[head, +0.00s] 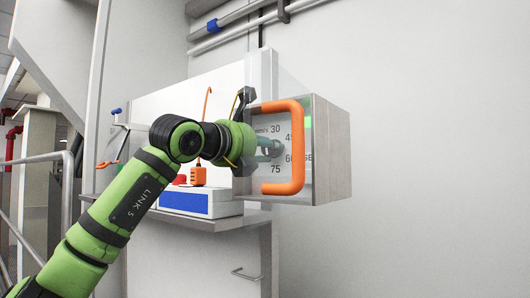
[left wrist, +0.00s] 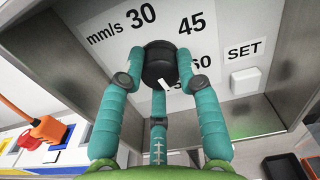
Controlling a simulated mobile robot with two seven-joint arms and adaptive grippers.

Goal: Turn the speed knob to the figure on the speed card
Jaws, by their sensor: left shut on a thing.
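The speed knob (left wrist: 158,60) is a round black knob on a grey-white panel (left wrist: 235,75) inside a metal box. Around it the left wrist view shows "mm/s", 30, 45 and a partly covered 60; the head view also shows 75. My left gripper (head: 271,148), with teal fingers, reaches into the box and is shut on the knob, fingers around its rim. A small white mark shows at the knob's lower edge; which figure it points to I cannot tell. I cannot make out a speed card in either view. My right gripper is not in view.
A clear door with a thick orange handle (head: 283,188) stands in front of the box (head: 330,150). A white button (left wrist: 244,79) sits below "SET". A blue-and-white case (head: 200,202) and an orange hanging block (head: 198,177) are left of the box.

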